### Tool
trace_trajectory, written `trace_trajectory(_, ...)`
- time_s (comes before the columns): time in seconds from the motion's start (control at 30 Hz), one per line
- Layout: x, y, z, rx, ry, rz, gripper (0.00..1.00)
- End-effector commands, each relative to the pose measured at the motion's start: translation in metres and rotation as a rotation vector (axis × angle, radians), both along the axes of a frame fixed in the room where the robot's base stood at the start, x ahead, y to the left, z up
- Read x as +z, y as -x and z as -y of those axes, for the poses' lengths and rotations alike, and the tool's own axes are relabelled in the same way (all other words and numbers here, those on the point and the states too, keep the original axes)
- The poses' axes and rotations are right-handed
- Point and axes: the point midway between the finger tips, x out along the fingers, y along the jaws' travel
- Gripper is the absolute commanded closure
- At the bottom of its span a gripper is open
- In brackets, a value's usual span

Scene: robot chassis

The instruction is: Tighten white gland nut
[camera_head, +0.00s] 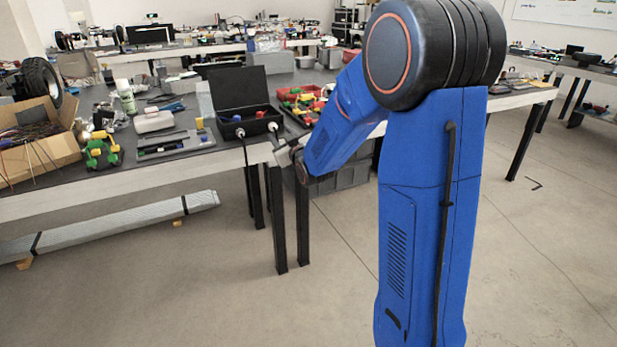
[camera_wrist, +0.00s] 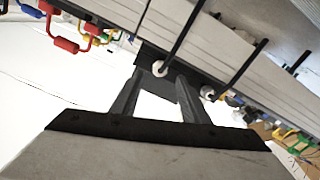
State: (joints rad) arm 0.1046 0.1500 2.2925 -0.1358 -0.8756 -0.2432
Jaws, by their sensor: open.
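A black case (camera_head: 241,116) with a raised lid stands at the table's front edge in the head view. Two white gland nuts show on its front, the left one (camera_head: 240,133) and the right one (camera_head: 272,127), each with a black cable hanging down. My gripper (camera_head: 281,152) is just in front of and below the right nut in the head view. In the wrist view my open gripper (camera_wrist: 161,76) has one white nut (camera_wrist: 160,68) framed between its fingertips; I cannot tell whether they touch it. The other white nut (camera_wrist: 207,94) is outside the right finger.
A red bin (camera_head: 302,97) with coloured parts stands right of the case. A grey tray (camera_head: 176,144) with tools and a green toy-like part (camera_head: 101,150) lie to the left. A cardboard box (camera_head: 35,150) is farther left.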

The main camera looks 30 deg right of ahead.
Motion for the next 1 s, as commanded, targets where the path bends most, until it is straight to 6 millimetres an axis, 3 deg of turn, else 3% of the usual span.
trace_trajectory(0.7,0.001,0.113,0.000,-0.001,-0.001,0.001,0.59)
trace_trajectory(1.0,-0.001,0.136,-0.002,-0.015,-0.019,-0.087,0.59)
